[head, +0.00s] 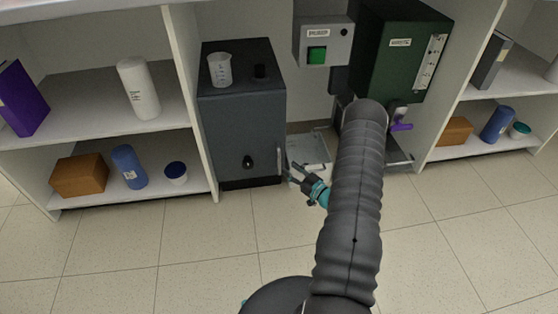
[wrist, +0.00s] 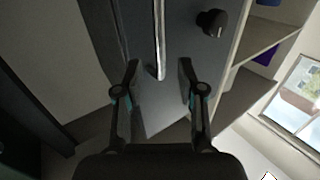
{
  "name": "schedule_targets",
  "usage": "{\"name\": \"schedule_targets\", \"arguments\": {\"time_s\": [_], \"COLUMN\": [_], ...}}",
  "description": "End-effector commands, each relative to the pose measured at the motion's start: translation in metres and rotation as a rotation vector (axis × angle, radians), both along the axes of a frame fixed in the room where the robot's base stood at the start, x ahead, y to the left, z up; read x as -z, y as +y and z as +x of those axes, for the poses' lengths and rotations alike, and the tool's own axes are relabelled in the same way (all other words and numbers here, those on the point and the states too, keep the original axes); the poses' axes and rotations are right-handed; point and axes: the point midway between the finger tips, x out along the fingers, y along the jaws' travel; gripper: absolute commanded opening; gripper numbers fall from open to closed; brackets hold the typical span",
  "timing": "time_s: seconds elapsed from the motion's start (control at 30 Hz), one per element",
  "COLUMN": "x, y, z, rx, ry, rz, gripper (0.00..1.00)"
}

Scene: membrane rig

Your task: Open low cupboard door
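The low cupboard (head: 240,125) is a dark grey box between the shelves in the head view, and its door looks shut. A pale vertical bar handle (head: 280,160) is at the right edge of its front. In the wrist view the handle (wrist: 157,35) runs down the door (wrist: 182,40), its lower end lined up between my fingertips. My gripper (head: 291,171) is open beside the handle, low near the floor. In the wrist view my gripper (wrist: 158,68) has its fingers apart, one on each side of the handle's line. I cannot tell whether they touch it.
A black knob (head: 248,162) sticks out of the cupboard front. A beaker (head: 220,70) stands on top. Open shelves flank both sides. The tiled floor in front is clear.

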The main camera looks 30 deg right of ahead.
Motion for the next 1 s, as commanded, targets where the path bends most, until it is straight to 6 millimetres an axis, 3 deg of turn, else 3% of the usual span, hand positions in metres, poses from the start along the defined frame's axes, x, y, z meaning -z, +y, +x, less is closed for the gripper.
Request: {"name": "schedule_targets", "arguments": {"time_s": [0.2, 0.4, 0.83, 1.0], "x": [0.000, 0.000, 0.000, 0.000], "y": [0.013, 0.020, 0.022, 0.022], "z": [0.038, 0.061, 0.069, 0.069], "rx": [-0.003, -0.001, 0.001, 0.000], "ry": [-0.001, 0.000, 0.000, 0.000], "rz": [-0.002, -0.001, 0.000, 0.000], "gripper": [0.39, 0.39, 0.39, 0.00]}}
